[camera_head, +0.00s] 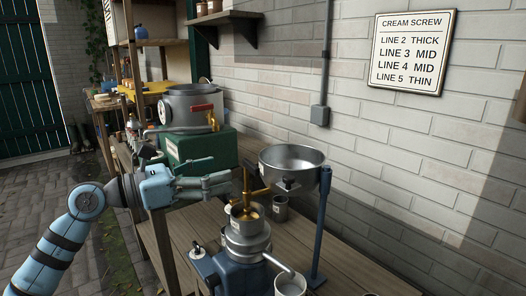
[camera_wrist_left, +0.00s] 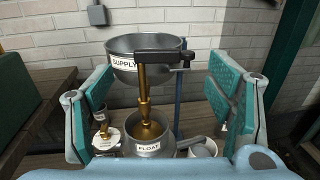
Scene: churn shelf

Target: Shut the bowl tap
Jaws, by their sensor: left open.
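The steel supply bowl (camera_head: 291,159) sits on a blue post. In the left wrist view the bowl (camera_wrist_left: 124,66) bears a "SUPPLY" label. Its tap has a black lever (camera_wrist_left: 165,55) pointing sideways to the right across the bowl front, above a brass spout (camera_wrist_left: 143,88). The spout runs down into the float cup (camera_wrist_left: 148,147). In the head view the black lever (camera_head: 289,184) shows small beneath the bowl rim. My left gripper (camera_head: 232,183) is open and empty, left of the brass spout. In the wrist view its teal fingers stand apart either side of the tap, not touching it. My right gripper is out of view.
Below the cup is a steel and blue separator (camera_head: 247,240) with a spout over a small can (camera_head: 290,284). A green box (camera_head: 200,148) carrying a steel vat (camera_head: 190,105) stands behind my left gripper. A blue post (camera_head: 323,220) stands right of the bowl, near the wall.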

